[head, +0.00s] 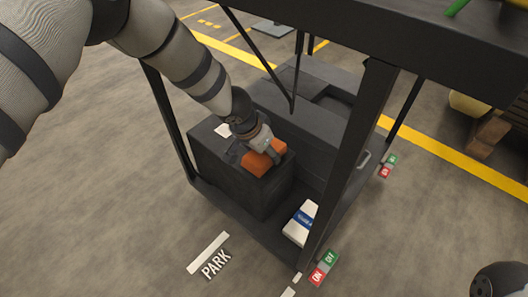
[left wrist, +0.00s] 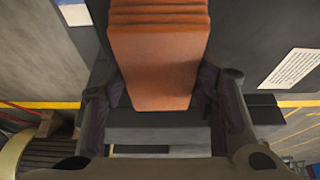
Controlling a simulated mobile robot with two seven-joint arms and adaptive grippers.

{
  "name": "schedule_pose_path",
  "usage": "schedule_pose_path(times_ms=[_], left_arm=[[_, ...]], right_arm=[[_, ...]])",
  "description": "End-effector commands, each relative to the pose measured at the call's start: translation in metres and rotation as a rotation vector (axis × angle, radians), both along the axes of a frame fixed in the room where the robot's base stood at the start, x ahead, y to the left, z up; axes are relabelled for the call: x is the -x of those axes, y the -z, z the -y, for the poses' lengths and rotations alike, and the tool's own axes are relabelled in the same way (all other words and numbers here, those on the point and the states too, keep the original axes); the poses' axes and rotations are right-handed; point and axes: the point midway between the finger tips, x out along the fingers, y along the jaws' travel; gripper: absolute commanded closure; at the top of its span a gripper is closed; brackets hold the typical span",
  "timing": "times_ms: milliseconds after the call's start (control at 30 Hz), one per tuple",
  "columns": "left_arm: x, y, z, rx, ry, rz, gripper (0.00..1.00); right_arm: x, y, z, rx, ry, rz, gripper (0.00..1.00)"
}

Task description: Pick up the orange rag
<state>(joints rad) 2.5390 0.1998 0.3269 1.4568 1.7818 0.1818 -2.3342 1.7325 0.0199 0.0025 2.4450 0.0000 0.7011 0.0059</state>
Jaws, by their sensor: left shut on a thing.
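The orange rag (head: 256,164) is a folded, block-like bundle at the top of a dark box (head: 228,180) on the lower shelf of the black stand. My left gripper (head: 265,146) reaches down to it from the upper left and is shut on it. In the left wrist view the rag (left wrist: 158,62) fills the space between the two fingers, with stacked folds at its upper end. Whether the rag still touches the box is unclear.
The stand's post (head: 350,150) rises just right of the gripper, and its dark top (head: 420,40) overhangs. A white and blue pack (head: 300,222) lies on the shelf. A white card (head: 223,130) is behind the rag. Open floor lies to the left.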

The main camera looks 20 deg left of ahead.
Motion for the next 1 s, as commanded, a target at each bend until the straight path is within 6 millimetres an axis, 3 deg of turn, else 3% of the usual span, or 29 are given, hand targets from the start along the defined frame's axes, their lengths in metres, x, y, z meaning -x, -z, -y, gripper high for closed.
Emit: schedule_pose_path(times_ms=[167,300,533,600,800,1000], left_arm=[[0.001,-0.008,0.001,0.001,0.000,-0.003,0.75],[0.002,-0.045,0.001,0.005,-0.002,0.003,0.75],[0.053,-0.106,0.016,-0.003,0.011,0.002,0.75],[0.070,-0.104,0.020,0.000,0.008,-0.004,0.75],[0.116,-0.128,0.034,0.002,0.004,-0.001,0.75],[0.134,-0.135,0.039,0.001,0.000,-0.001,0.75]], right_arm=[[-0.001,-0.003,0.000,0.000,0.000,0.005,0.60],[-0.004,-0.013,0.001,0.001,0.001,0.020,0.60],[-0.013,-0.039,0.003,0.005,0.004,0.057,0.60],[-0.011,-0.032,0.002,0.005,0.004,0.049,0.60],[-0.013,-0.038,0.003,0.005,0.004,0.059,0.60],[-0.014,-0.041,0.003,0.006,0.003,0.062,0.60]])
